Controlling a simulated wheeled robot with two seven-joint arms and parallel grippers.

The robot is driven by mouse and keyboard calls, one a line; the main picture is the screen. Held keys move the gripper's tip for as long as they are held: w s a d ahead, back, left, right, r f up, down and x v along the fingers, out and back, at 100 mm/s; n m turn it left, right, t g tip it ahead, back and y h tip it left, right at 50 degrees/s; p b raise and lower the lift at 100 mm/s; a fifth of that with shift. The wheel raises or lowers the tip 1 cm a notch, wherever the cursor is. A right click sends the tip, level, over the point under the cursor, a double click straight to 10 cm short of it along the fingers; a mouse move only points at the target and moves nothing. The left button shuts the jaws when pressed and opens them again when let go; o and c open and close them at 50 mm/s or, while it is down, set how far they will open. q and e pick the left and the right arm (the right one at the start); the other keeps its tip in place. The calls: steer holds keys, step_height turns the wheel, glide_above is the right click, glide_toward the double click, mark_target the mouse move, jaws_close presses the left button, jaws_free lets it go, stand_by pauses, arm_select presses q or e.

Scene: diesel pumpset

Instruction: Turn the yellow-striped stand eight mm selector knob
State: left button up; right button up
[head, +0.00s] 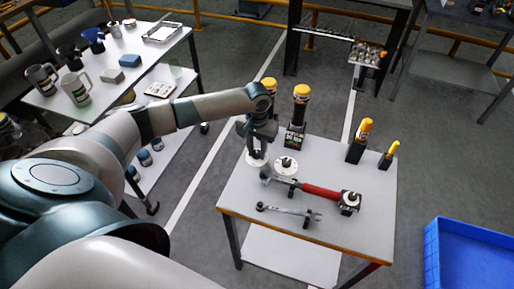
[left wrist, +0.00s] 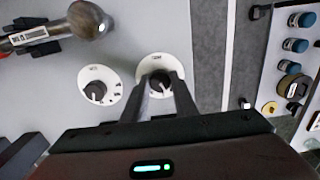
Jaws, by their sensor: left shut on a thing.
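Two round white dials with dark centre knobs lie on the grey-white table (head: 240,195). In the left wrist view, my left gripper (left wrist: 161,82) is on the right dial (left wrist: 154,62), its fingers shut on the dark selector knob (left wrist: 160,77) at the centre. The other dial (left wrist: 114,77) sits to its left, untouched, and also shows in the head view (head: 286,171). In the head view my left gripper (head: 257,148) points down at the table's back left corner and hides much of the gripped knob. The dial lettering is too small to read surely. My right gripper is not in view.
A red-handled tool (head: 320,190) and a wrench (head: 285,210) lie in front of the dials. Yellow-topped tools (head: 301,97) stand behind, with more (head: 363,130) at the right. A blue crate (head: 470,262) is on the floor at right.

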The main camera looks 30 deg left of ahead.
mark_target(257, 153)
arm_select(q)
steer(key=m+p, duration=0.2)
steer(key=shift+r+m, duration=0.2)
steer(key=shift+m, duration=0.1)
steer(key=m+p, duration=0.1)
steer(key=m, duration=0.1)
steer(key=shift+m+p, duration=0.3)
steer(key=shift+m, duration=0.1)
steer(key=m+p, duration=0.1)
steer(key=m, duration=0.1)
steer(key=shift+m, duration=0.3)
steer(key=shift+w+f+m+p, duration=0.15)
steer(key=shift+m+p, duration=0.25)
steer(key=shift+m, duration=1.5)
steer(key=o, duration=1)
steer(key=shift+o, duration=0.2)
step_height(257, 153, up, 17)
steer(key=b, duration=0.4)
steer(key=shift+r, duration=0.2)
